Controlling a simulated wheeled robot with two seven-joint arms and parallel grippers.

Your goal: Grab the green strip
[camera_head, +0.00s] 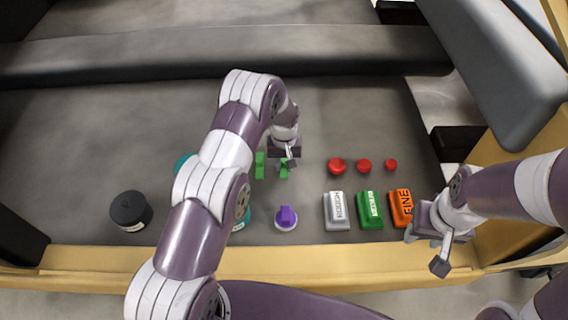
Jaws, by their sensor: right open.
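Two small green strips lie on the grey surface near the middle. One green strip (259,165) lies just left of my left gripper. The other green strip (284,172) is directly below my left gripper (289,158) and partly hidden by it. My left gripper points down at this strip; whether its fingers touch it or close on it is too small to tell. My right gripper (426,250) is open and empty at the right, over the tan front edge, beside the orange block.
White (337,212), green (370,211) and orange (400,208) labelled blocks stand in a row. Three red pieces, including one red piece (337,166), lie behind them. A purple-topped piece (286,218) and a black round container (130,210) stand left. My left arm partly hides teal objects.

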